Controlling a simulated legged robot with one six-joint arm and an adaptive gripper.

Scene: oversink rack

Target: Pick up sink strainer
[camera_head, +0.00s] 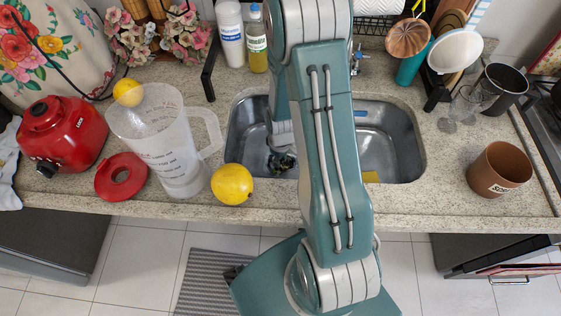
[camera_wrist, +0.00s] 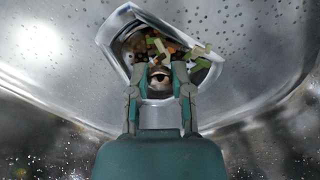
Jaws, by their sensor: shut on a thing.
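The sink strainer (camera_wrist: 160,83) shows in the wrist view as a metal piece with a round knob, with colourful food scraps (camera_wrist: 150,45) around and beyond it. My gripper (camera_wrist: 160,72) has a finger on each side of the knob and is shut on it. In the head view my gripper (camera_head: 282,160) is down in the left part of the steel sink (camera_head: 391,140). The strainer cannot be made out there, and my arm covers the middle of the sink. I cannot tell whether the strainer is seated or lifted.
A clear jug (camera_head: 170,140), a yellow fruit (camera_head: 232,184), a red lid (camera_head: 121,177) and a red blender base (camera_head: 65,135) stand left of the sink. Bottles (camera_head: 231,35) are behind. A brown pot (camera_head: 499,170) and glasses (camera_head: 470,103) are right.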

